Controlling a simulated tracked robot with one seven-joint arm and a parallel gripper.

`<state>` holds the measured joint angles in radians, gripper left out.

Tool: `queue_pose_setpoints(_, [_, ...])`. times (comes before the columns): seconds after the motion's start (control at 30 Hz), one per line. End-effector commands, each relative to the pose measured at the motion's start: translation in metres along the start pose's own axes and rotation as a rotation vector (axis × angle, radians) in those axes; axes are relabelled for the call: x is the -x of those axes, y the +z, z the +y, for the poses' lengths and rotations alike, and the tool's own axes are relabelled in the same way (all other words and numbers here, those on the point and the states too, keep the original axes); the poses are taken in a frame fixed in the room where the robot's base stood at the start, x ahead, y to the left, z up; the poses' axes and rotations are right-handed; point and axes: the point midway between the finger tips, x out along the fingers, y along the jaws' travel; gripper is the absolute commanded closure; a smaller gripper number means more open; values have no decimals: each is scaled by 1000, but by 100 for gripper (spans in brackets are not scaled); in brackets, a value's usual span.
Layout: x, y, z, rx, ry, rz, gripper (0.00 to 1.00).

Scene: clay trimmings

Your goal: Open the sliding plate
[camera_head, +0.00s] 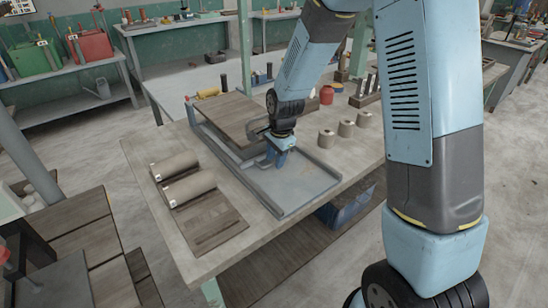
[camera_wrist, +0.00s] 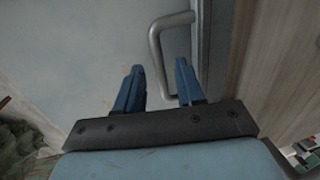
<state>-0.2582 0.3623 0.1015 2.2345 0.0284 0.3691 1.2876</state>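A wooden-topped plate (camera_head: 232,116) lies across the far part of a long grey metal trough (camera_head: 293,189) on the workbench. The trough's near part is uncovered. A bent grey metal handle (camera_wrist: 157,52) stands on the grey edge strip beside the wood in the wrist view. My gripper (camera_head: 275,160) is low over the trough, close to the plate's near edge. In the wrist view my gripper (camera_wrist: 160,66) has its two blue fingers apart, with the handle's bar showing between the tips and its lower end partly behind the right finger. Contact cannot be told.
The workbench (camera_head: 196,244) holds a dark wooden board (camera_head: 213,222) with two clay rolls (camera_head: 188,187) left of the trough. Several clay cylinders (camera_head: 346,129) and a red jar (camera_head: 326,95) stand to the right. Bare bench top lies between board and trough.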

Motion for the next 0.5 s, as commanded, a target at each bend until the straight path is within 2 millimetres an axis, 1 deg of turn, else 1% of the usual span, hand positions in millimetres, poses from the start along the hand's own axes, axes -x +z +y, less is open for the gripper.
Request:
queue_pose_setpoints(0.27, [-1, 0, 0, 0, 0, 0, 63])
queue_pose_setpoints(0.5, [-1, 0, 0, 1, 1, 0, 86])
